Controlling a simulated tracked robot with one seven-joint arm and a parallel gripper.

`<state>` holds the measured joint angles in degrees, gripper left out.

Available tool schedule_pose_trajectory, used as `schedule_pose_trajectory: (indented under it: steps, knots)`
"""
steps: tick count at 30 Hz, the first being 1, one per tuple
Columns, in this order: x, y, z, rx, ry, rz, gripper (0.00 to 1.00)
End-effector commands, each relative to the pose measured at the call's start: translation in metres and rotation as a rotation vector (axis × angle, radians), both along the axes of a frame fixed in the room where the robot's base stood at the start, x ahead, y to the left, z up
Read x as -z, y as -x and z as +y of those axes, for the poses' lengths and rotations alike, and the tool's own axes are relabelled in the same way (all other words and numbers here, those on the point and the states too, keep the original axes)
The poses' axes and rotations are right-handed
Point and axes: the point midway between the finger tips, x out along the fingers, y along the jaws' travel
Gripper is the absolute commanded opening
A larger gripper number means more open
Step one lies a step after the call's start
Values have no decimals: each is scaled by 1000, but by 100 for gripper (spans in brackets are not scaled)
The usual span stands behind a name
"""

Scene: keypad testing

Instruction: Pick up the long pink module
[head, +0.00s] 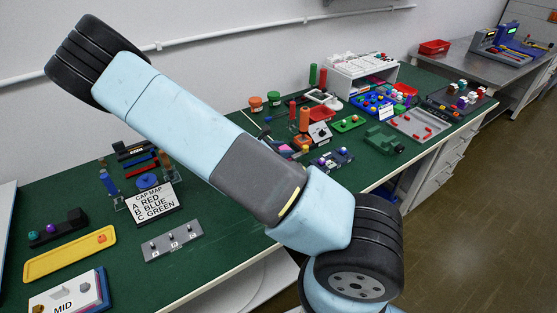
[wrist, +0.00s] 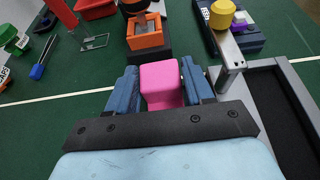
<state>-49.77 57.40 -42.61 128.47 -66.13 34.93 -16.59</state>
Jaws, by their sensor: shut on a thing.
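The pink module (wrist: 161,85) shows in the wrist view as a bright pink block between the two blue fingers of my gripper (wrist: 161,88). My gripper is shut on it, with a finger against each side. Its far part is hidden, so I cannot tell its full length or how high it is above the green table.
In the wrist view an orange block (wrist: 145,37) stands just beyond the module. A grey metal arm with a yellow cap (wrist: 222,14) rises close on the right, beside a grey-rimmed black tray (wrist: 290,110).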

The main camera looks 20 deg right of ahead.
Motion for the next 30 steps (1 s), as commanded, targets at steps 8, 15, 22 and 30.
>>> schedule_pose_trajectory:
  steps: [8,15,22,30]
  knots:
    - [0,0,0,-1,0,0,18]
    - [-1,0,0,-1,0,0,17]
    - [-16,0,1,0,-3,-3,17]
    - [-55,-1,1,0,-4,-4,17]
